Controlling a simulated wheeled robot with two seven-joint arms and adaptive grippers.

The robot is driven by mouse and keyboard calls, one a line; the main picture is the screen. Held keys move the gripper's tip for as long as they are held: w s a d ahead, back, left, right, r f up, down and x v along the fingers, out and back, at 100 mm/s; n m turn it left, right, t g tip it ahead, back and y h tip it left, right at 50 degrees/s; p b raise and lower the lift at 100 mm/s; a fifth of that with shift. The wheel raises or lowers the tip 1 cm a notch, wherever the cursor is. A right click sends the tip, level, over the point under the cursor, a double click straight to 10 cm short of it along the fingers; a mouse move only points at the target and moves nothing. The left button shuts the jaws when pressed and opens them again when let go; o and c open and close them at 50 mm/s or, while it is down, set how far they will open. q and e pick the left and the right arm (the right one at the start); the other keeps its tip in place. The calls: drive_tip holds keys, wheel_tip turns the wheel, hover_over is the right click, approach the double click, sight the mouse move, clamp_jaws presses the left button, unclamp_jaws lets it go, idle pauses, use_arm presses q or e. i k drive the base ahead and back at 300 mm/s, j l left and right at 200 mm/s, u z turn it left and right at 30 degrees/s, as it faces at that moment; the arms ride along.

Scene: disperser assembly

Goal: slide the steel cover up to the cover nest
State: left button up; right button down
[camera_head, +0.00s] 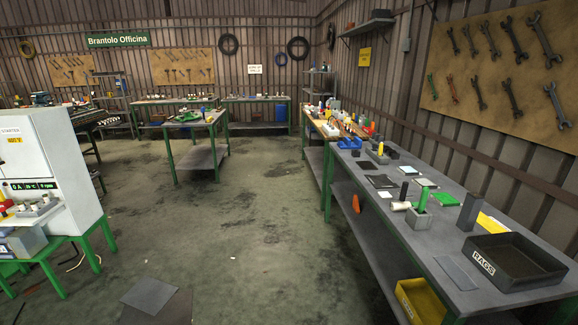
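Neither of my grippers shows in the head view. I cannot pick out the steel cover or the cover nest with certainty. A thin flat grey plate (455,272) lies near the front edge of the right bench, left of the black tray; whether it is the cover I cannot tell. Further back on that bench, a green upright part (423,199) stands in a small grey block (418,219), with a pale cylinder (401,206) beside it. A dark upright block (468,212) stands to their right.
The right bench (411,241) also holds a black tray marked RAGS (530,277) and a dark flat pad (381,181). A white starter cabinet (52,160) stands at the left. A yellow bin (420,300) sits under the bench. The middle floor (235,225) is mostly open.

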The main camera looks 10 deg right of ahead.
sight(365, 165)
drive_tip(key=i, duration=1.6)
drive_tip(key=i+z, duration=0.2)
drive_tip(key=i, duration=0.25)
drive_tip(key=i+j+z, duration=0.2)
drive_tip(key=i, duration=0.2)
drive_tip(key=i+j+z, duration=0.2)
drive_tip(key=i, duration=0.25)
drive_tip(key=i+j+z, duration=0.15)
drive_tip(key=i, duration=0.65)
